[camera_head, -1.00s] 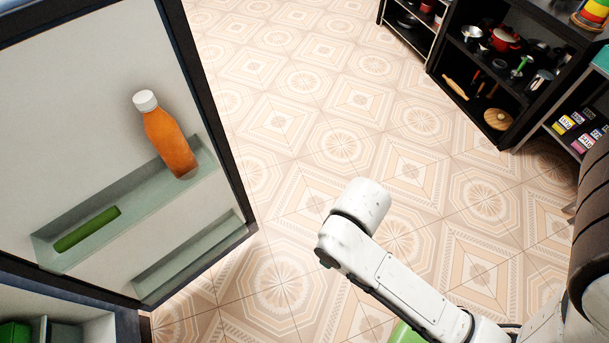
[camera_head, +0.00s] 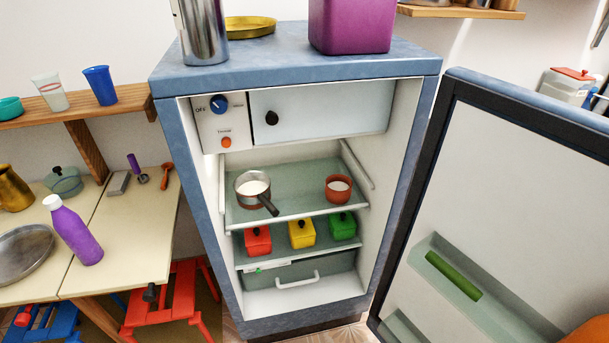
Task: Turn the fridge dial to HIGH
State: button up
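The fridge (camera_head: 290,57) stands open in the middle of the head view, a blue cabinet with a white inside. Its blue dial (camera_head: 219,104) sits on a white panel at the upper left of the inside. "OFF" is printed at the left of the dial; other markings are too small to read. A small orange knob (camera_head: 226,142) is below it. The fridge door (camera_head: 485,190) is swung open to the right. My gripper is not in view.
A black-knobbed compartment front (camera_head: 340,108) is right of the dial. A saucepan (camera_head: 253,188) and a red-brown pot (camera_head: 338,188) stand on the shelf. Several coloured boxes are below. A table (camera_head: 130,225) with a purple bottle (camera_head: 75,232) stands at left.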

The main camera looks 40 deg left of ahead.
aim_at(219, 104)
jog(key=u, duration=1.45)
